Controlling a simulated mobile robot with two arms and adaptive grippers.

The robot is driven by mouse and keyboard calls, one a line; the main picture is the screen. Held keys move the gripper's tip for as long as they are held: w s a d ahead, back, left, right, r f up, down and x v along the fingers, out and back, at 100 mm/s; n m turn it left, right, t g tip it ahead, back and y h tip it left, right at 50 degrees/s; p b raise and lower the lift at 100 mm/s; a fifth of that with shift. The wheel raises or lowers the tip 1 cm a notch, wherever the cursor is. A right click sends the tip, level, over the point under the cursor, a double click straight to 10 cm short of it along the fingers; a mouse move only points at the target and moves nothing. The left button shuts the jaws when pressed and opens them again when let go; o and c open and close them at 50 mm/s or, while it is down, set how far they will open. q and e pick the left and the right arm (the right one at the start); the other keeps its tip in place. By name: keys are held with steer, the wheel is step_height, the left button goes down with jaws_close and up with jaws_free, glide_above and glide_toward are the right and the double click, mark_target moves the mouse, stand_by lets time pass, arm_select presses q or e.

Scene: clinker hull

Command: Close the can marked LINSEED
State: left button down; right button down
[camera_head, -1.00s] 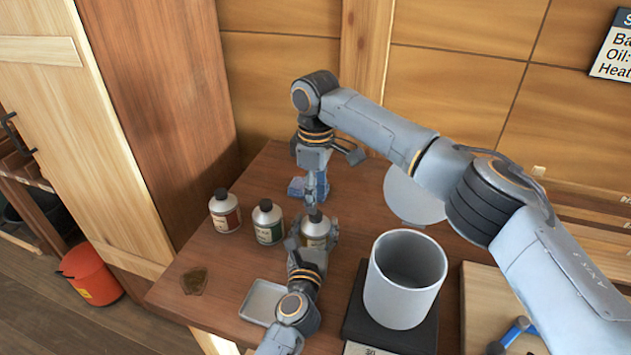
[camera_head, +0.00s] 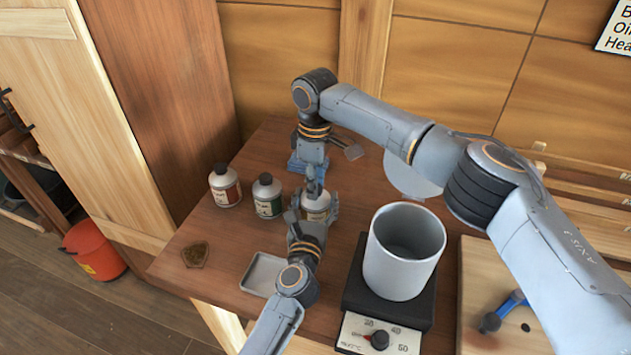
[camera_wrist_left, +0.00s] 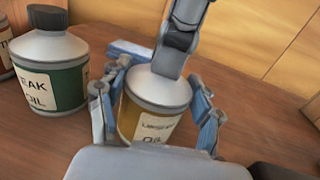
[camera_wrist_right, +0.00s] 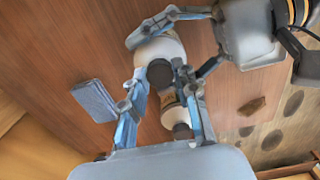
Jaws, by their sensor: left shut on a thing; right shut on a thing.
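The can marked LINSEED (camera_head: 317,208) stands upright on the bench; its tan label and silver shoulder show in the left wrist view (camera_wrist_left: 158,92). My left gripper (camera_head: 314,216) is shut around its body, one finger on each side. My right gripper (camera_head: 315,186) comes from above and is shut at the can's top. In the right wrist view the dark cap (camera_wrist_right: 160,72) lies between its fingertips. The right fingers hide the cap in the head and left wrist views, so I cannot tell how it seats on the neck.
A green-labelled teak oil can (camera_head: 267,197) and a red-labelled can (camera_head: 225,187) stand to the left. A shallow tray (camera_head: 262,274) lies in front. A blue object (camera_head: 297,166) lies behind.

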steer(key=c, duration=0.9)
jaws_free()
steer(key=shift+c, duration=0.2)
steer(key=shift+r, duration=0.1)
arm_select(q)
steer(key=shift+c, duration=1)
jaws_free()
arm_select(e)
step_height(320, 180, up, 12)
arm_select(q)
steer(key=shift+s, duration=0.1)
steer(key=s, duration=0.4)
steer(key=s+a, duration=0.1)
steer(key=s, duration=0.6)
steer(key=shift+s+a, duration=0.35)
steer(key=shift+f, duration=0.1)
